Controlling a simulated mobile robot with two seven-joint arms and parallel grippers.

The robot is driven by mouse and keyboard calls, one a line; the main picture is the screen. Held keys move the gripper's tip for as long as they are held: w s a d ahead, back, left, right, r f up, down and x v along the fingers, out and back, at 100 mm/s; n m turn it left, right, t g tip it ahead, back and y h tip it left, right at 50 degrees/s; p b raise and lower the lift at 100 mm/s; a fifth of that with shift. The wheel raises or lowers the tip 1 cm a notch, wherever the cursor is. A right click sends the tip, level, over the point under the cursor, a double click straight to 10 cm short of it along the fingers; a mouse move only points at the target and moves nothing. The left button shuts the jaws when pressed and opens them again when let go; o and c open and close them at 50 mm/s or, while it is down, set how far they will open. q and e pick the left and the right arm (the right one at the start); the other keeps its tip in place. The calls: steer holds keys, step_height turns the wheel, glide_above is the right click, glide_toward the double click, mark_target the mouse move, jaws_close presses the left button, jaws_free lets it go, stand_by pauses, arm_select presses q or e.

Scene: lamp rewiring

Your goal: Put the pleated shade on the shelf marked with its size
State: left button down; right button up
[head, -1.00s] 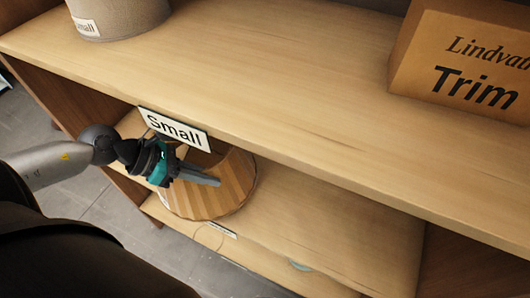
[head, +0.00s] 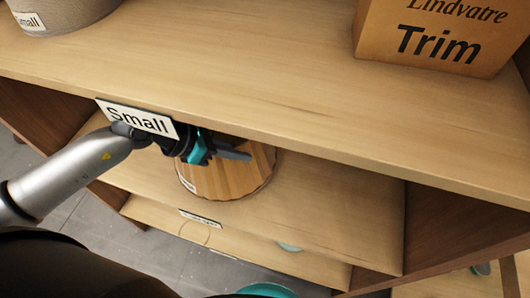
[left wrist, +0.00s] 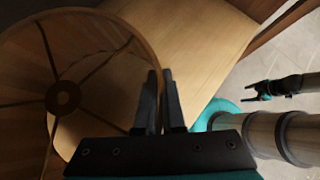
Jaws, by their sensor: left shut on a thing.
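The pleated shade (head: 232,178) is tan with vertical pleats and carries a small white tag (head: 189,185), too small to read. My left gripper (head: 235,155) is shut on its rim. The shade is in the bay below the board with the "Small" sign (head: 140,119), over the lower shelf (head: 330,215). Its top is partly hidden by the upper board. I cannot tell whether its base touches the shelf. The left wrist view looks into the open shade (left wrist: 85,45), with its spokes and hub. My right gripper (left wrist: 258,91) shows there, empty, its fingers apart.
On the upper board stand a grey shade (head: 65,12) tagged "Small" and a "Trim" box (head: 430,40). The lower shelf is clear to the right of the pleated shade. Another sign (head: 200,218), unreadable, hangs lower down. A dark side panel (head: 450,215) closes the right.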

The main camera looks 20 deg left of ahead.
arm_select(q)
steer(key=shift+w+d+r+b+x, duration=0.1)
steer(key=shift+d+r+x, duration=0.1)
steer(key=shift+x, duration=0.95)
steer(key=shift+w+d+r+b+x, duration=0.1)
steer(key=shift+r+b+x, duration=0.05)
steer(key=shift+x, duration=0.95)
steer(key=shift+w+d+r+b+x, duration=0.1)
steer(key=shift+d+r+x, duration=0.1)
steer(key=shift+x, duration=0.95)
steer(key=shift+a, duration=0.1)
steer(key=c, duration=1)
jaws_free()
steer(key=shift+p+v, duration=0.55)
steer(key=shift+v, duration=3.25)
